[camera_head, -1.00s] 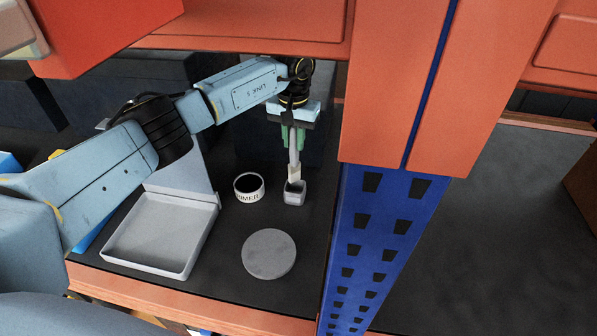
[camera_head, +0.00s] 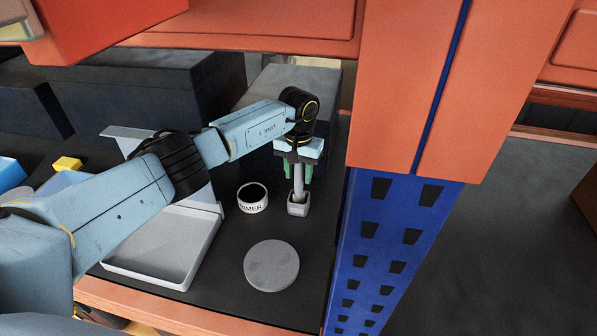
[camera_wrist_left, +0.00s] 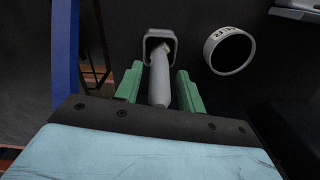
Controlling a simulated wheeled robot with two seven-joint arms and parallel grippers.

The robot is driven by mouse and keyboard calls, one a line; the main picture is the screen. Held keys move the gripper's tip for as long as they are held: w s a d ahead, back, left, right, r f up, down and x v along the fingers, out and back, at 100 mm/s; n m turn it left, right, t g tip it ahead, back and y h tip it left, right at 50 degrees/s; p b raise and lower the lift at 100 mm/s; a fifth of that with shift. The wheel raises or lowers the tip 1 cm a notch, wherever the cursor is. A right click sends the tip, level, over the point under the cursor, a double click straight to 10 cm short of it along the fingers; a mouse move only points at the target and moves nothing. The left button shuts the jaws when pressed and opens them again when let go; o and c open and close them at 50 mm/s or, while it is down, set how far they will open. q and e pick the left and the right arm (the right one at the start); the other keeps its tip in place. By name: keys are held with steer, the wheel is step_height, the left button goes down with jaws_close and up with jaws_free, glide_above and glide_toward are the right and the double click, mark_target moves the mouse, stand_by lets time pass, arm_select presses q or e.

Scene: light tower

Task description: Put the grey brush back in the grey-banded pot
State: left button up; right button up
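The grey brush (camera_head: 298,182) stands nearly upright in a small square grey pot (camera_head: 298,209), its head down inside and hidden. In the left wrist view the brush handle (camera_wrist_left: 159,80) runs between the fingers, and the square pot (camera_wrist_left: 151,39) surrounds its lower end. I cannot make out a separate band on this pot. My left gripper (camera_head: 299,172) is open, its green fingers on either side of the handle. In the left wrist view gaps show between the handle and the left gripper's fingers (camera_wrist_left: 158,88). My right gripper is not in view.
A round white pot lettered PRIMER (camera_head: 252,198) stands just left of the square pot. A grey disc (camera_head: 271,266) and a pale tray (camera_head: 160,245) lie nearer. A blue post (camera_head: 385,250) rises close on the right. A dark box (camera_head: 285,95) stands behind; orange beams hang above.

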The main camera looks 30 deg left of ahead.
arm_select(q)
steer(key=shift+r, duration=0.15)
step_height(320, 180, up, 11)
steer(key=shift+r+p, duration=0.1)
steer(key=shift+p, duration=0.65)
steer(key=shift+r, duration=0.3)
